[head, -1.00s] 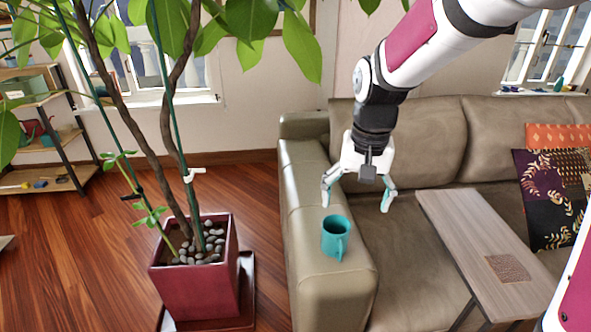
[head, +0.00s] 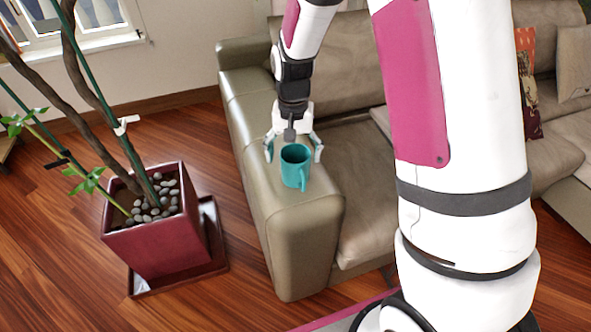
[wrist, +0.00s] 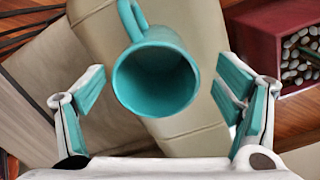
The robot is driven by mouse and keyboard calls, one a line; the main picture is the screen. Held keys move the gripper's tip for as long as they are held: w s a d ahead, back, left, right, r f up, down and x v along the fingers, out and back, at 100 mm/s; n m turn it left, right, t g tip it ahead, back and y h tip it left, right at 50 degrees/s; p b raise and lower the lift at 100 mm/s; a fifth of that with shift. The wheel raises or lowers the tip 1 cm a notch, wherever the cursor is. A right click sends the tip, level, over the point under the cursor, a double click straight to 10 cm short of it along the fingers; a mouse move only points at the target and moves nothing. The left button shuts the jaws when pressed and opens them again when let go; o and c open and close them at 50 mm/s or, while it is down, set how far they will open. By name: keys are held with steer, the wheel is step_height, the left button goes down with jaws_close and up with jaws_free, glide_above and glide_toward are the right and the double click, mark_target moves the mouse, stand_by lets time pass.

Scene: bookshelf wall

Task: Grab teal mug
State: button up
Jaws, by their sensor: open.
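The teal mug (head: 295,166) stands upright on the sofa armrest (head: 262,150) in the head view. Its handle points toward the front right there. In the wrist view the mug (wrist: 155,78) shows its open, empty mouth, with the handle at the top. My gripper (head: 294,150) is open at the mug, behind it in the head view. In the wrist view my gripper's fingers (wrist: 165,98) are spread wide, one on each side of the mug, with a gap on both sides. The mug is not held.
A potted plant in a red square pot (head: 158,242) stands on the wooden floor left of the sofa. The pot also shows at the upper right of the wrist view (wrist: 262,30). The sofa backrest (head: 345,65) rises behind the armrest. Floor between pot and sofa is clear.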

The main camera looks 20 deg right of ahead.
steer(key=shift+d+f+b, duration=0.2)
steer(key=shift+f+b, duration=0.25)
steer(key=shift+f, duration=2.25)
steer(key=shift+c, duration=0.6)
steer(key=c, duration=1.3)
